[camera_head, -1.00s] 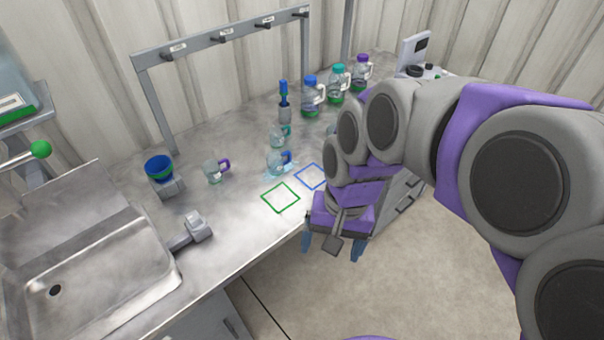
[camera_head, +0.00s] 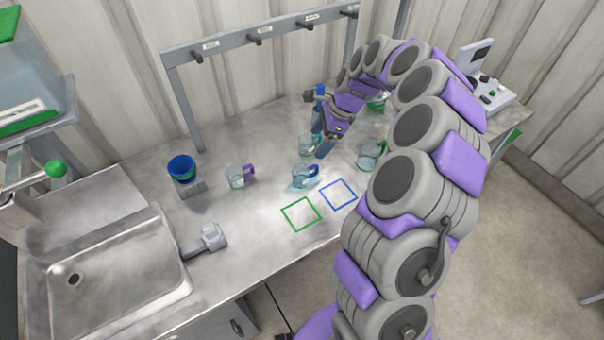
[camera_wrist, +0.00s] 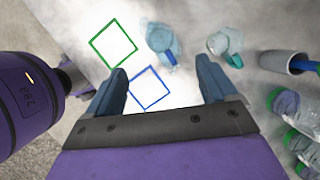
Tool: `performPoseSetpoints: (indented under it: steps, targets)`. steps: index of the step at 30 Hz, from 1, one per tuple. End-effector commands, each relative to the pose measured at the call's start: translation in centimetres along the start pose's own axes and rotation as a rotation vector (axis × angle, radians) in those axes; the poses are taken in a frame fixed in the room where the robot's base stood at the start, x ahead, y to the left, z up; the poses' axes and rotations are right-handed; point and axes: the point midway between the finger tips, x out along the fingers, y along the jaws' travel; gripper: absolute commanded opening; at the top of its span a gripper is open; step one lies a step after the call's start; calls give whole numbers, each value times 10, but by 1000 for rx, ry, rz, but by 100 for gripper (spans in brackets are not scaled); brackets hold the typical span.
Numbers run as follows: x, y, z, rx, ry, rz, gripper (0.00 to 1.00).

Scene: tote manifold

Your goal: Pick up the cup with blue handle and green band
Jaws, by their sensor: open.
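A clear cup with a blue handle (camera_head: 303,177) stands on the steel counter, and it also shows in the wrist view (camera_wrist: 160,38). Its band colour is hard to make out. My gripper (camera_head: 320,138) is open and empty above the counter, overlapping the rear cup in the head view. In the wrist view its blue fingers (camera_wrist: 160,68) spread over the blue square, with both cups beyond the fingertips.
A purple-handled cup (camera_head: 238,177) stands left, a green-handled cup (camera_head: 368,156) right. Green (camera_head: 300,213) and blue (camera_head: 338,194) square outlines are empty. Bottles (camera_wrist: 289,108) stand at the wrist view's right. A sink (camera_head: 110,270) and hook rack (camera_head: 258,38) border the counter.

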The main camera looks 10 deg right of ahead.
Motion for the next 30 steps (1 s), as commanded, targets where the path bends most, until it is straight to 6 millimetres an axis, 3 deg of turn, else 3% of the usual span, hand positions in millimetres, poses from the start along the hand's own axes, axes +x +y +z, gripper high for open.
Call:
performPoseSetpoints:
  steps: [15, 30]
  targets:
    - [98, 1, 4, 5, 6, 4, 86]
    - [138, 1, 1, 6, 1, 2, 86]
